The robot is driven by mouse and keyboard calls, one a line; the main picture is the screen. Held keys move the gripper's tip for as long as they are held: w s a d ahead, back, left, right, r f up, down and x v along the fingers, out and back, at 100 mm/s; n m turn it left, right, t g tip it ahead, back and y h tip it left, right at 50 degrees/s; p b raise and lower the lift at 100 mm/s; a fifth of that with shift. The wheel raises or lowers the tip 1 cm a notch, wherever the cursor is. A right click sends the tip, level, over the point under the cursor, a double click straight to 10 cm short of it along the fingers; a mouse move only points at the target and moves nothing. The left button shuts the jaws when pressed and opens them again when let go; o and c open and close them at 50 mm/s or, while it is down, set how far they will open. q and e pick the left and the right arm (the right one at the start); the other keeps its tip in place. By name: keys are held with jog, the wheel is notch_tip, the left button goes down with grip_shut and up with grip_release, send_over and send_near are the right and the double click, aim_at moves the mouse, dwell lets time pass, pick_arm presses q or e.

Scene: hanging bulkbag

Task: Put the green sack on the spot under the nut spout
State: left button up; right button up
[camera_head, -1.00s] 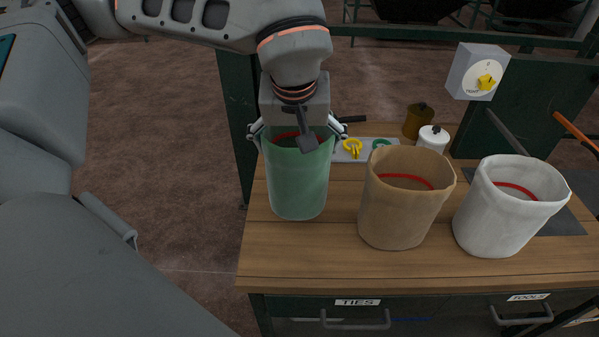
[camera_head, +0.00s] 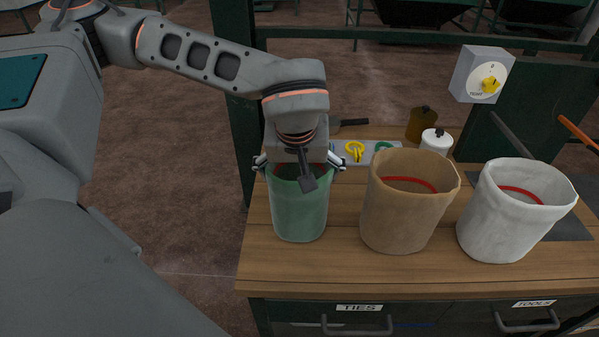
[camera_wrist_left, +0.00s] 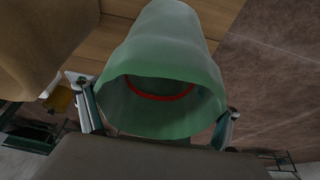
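The green sack (camera_head: 300,212) is upright at the left end of the wooden bench, its mouth open with a red band inside. My left gripper (camera_head: 300,163) is above its rim, with one finger on each side, and appears shut on it. The left wrist view shows the green sack (camera_wrist_left: 165,50) between the two fingers (camera_wrist_left: 157,118), which sit close against its sides. I cannot tell whether its base touches the bench. The nut spout and the spot under it are not identifiable in these views. My right gripper is not in view.
A brown sack (camera_head: 405,215) and a white sack (camera_head: 510,222) stand to the right on the bench (camera_head: 345,272). Behind them are a tray of coloured ties (camera_head: 368,150), a white pot (camera_head: 436,141), a brown pot (camera_head: 421,123) and a dial box (camera_head: 483,75).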

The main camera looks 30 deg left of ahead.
pick_arm(q)
jog(key=shift+o, duration=1.2)
